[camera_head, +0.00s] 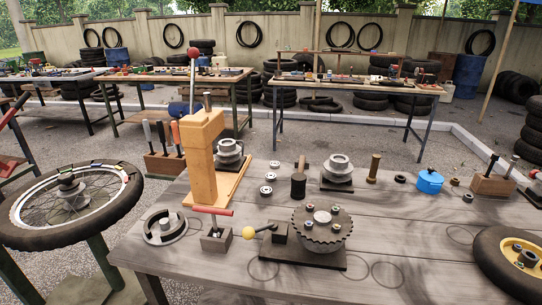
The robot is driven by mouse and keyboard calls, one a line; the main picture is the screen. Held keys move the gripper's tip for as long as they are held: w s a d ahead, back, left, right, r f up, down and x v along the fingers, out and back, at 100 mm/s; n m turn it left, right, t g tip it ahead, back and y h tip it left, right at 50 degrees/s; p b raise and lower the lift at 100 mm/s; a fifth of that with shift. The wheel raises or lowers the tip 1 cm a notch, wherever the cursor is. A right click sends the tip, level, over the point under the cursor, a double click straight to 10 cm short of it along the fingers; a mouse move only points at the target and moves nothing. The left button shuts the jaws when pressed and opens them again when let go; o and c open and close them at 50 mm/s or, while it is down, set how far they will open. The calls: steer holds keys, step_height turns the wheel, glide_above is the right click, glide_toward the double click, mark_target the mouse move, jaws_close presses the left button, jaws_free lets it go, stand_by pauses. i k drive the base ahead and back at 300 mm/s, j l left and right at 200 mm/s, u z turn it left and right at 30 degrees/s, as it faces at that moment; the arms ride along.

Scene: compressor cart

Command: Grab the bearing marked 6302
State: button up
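Three small silver ring-shaped parts that look like bearings lie in a short row on the grey wooden table (385,235): a far one (274,165), a middle one (270,176) and a near one (266,191). They are right of the orange press and left of a dark mallet. A small dark ring (400,179) lies further right, beside the brass cylinder. No marking is legible at this size, so I cannot tell which part is marked 6302. My gripper is not in view.
The tall orange press (203,150) stands left of the rings, and the mallet (298,185) right of them. A toothed round assembly (321,230) stands on a dark plate in front. A blue pot (430,181) sits at right. A spoked wheel (72,198) is beyond the table's left edge.

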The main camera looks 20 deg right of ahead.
mark_target(270, 177)
steer(key=i+l+z, duration=0.1)
steer(key=i, duration=0.6)
steer(key=i+l, duration=0.15)
steer(key=i, duration=0.55)
steer(key=l+z, duration=0.05)
